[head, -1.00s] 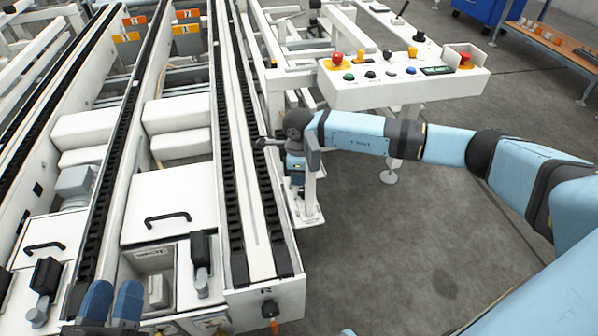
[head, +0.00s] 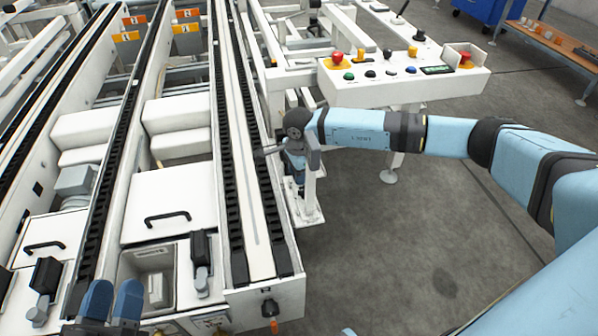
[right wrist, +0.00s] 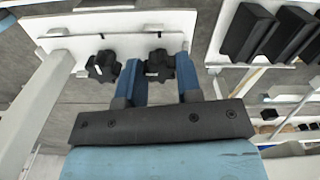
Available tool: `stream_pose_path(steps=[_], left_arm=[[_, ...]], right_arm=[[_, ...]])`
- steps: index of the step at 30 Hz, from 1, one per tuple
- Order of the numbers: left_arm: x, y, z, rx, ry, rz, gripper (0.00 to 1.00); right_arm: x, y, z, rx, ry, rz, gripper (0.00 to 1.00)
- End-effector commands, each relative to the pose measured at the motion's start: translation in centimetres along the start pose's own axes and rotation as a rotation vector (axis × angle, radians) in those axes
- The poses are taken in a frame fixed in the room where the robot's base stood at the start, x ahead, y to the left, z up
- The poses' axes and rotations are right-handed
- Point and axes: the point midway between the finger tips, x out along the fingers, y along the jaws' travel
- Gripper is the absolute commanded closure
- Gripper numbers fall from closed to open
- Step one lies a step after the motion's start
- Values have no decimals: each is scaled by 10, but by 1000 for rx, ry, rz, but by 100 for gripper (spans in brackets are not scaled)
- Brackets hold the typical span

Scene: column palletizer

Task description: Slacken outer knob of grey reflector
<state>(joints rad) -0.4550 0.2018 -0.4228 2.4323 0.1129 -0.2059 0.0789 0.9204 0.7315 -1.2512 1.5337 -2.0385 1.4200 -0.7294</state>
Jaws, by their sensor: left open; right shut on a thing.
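In the right wrist view, two black lobed knobs sit side by side on a white plate (right wrist: 110,28): one knob at the left (right wrist: 103,66) and one at the right (right wrist: 159,65). My right gripper (right wrist: 159,68) has its blue fingers on either side of the right-hand knob and is shut on it. The left-hand knob is free, just beside the fingers. In the head view my right gripper (head: 297,162) is beside the conveyor's right side, and the knobs are hidden there. I cannot make out the grey reflector. My left gripper (head: 113,302) is open and empty at the lower left.
The conveyor rail (head: 240,150) runs just left of my right gripper. A white control panel (head: 400,90) with coloured buttons stands behind my right forearm. The floor (head: 400,240) at the right is clear.

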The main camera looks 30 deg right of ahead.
Motion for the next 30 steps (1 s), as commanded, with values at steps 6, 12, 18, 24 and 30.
stream_pose_path(steps=[6,12,18,24,30], left_arm=[[0,0,0,0,-1,0,57],[0,0,0,0,-1,0,57],[0,0,0,0,-1,-1,57],[0,0,-3,1,3,-1,57],[1,2,-17,9,36,-7,57]], right_arm=[[0,0,0,0,0,0,91],[0,0,0,1,0,0,44],[0,0,0,1,0,0,41],[-8,0,0,1,-1,-1,41],[-46,-1,0,2,-1,-3,41]])
